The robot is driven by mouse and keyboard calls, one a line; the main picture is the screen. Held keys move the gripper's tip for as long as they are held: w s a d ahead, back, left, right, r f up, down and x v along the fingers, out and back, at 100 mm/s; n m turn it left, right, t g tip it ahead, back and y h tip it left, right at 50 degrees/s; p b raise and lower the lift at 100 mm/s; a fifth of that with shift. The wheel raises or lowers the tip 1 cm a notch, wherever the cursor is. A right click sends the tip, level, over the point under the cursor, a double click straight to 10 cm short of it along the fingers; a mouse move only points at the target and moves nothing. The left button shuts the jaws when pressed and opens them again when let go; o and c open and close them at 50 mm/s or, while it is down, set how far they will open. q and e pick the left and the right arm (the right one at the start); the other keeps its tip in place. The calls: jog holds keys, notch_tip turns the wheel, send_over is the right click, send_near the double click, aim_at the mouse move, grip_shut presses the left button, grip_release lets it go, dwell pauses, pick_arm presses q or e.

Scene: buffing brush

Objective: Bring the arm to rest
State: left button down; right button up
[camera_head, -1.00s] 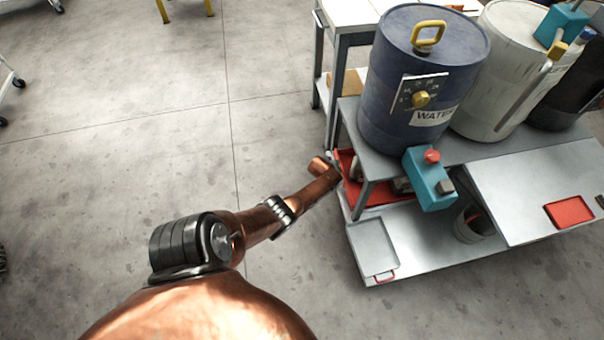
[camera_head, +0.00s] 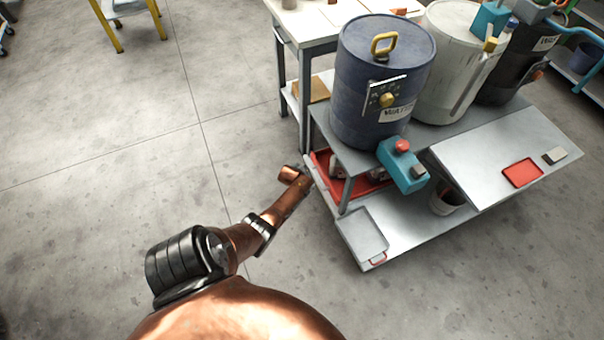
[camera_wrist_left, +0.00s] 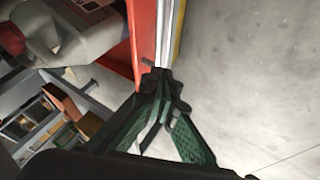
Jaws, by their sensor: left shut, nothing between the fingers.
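My left arm (camera_head: 262,228), copper-coloured, reaches from the bottom of the head view toward the left end of the workbench. Its gripper is small and mostly hidden there. In the left wrist view my left gripper (camera_wrist_left: 163,88) has dark green fingers, shut and with nothing held. Its tips are close to the edge of a red tray (camera_wrist_left: 147,40); I cannot tell whether they touch. My right gripper is not in view.
The workbench (camera_head: 505,150) carries a blue drum (camera_head: 375,80), a pale drum (camera_head: 452,60) and a teal box with a red button (camera_head: 402,165). A red tray (camera_head: 322,165) sits under its shelf. The floor left of the arm is clear.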

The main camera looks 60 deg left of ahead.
pick_arm(q)
jog(key=shift+p+v, duration=0.8)
jog(key=shift+v, duration=0.4)
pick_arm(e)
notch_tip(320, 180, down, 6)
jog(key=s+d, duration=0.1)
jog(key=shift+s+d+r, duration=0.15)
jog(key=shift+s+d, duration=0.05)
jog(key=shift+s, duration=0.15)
